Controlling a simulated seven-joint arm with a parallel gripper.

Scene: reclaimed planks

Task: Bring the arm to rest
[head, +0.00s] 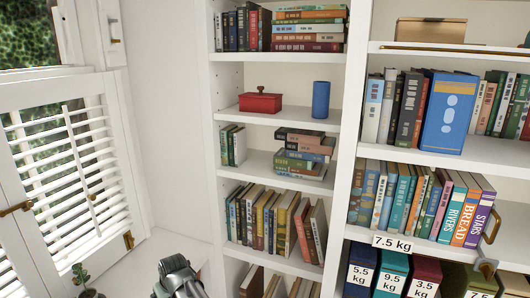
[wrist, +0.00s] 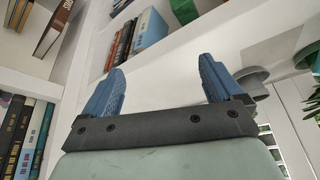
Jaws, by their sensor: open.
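My gripper (wrist: 162,86) shows in the wrist view with two blue ribbed fingers spread wide apart on a dark bar. Nothing is between the fingers, and they touch nothing that I can see. Behind them are white shelves with books and a pale wall. In the head view, a grey part of my arm shows at the bottom edge, left of the bookcase. The fingers cannot be made out there.
A white bookcase (head: 347,160) holds many books, a red lidded box (head: 260,103) and a blue cylinder (head: 321,99). Weight-labelled binders (head: 390,275) stand low on the right. A louvred shutter (head: 75,165) is at left, above a small plant (head: 82,275).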

